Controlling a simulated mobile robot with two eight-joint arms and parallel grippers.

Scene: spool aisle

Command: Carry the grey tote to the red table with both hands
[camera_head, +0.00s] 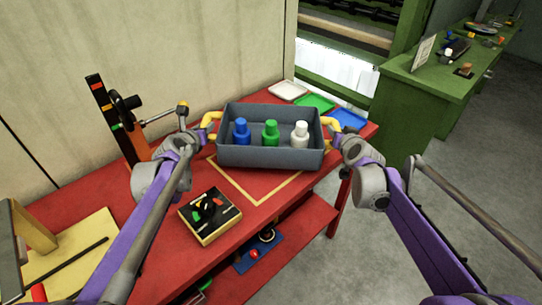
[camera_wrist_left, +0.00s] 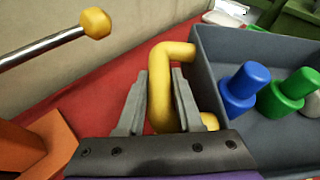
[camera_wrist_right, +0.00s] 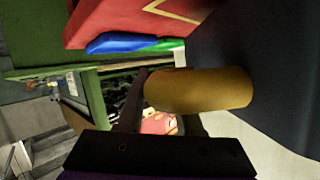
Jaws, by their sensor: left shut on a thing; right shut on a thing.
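The grey tote (camera_head: 269,155) is level over the far part of the red table (camera_head: 172,262), across the yellow outline there. I cannot tell whether its base touches the tabletop. A blue bottle (camera_head: 241,132), a green bottle (camera_head: 270,133) and a white bottle (camera_head: 299,134) stand upright inside. My left gripper (camera_head: 207,133) is shut on the tote's left yellow handle (camera_wrist_left: 160,60). My right gripper (camera_head: 338,138) is shut on the right yellow handle (camera_wrist_right: 205,90). The grippers hide parts of both handles.
White (camera_head: 288,90), green (camera_head: 315,103) and blue (camera_head: 348,118) trays lie behind the tote. A post with a yellow-knobbed lever (camera_head: 160,117) stands left. A green bench (camera_head: 420,95) is at right; grey floor lies between.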

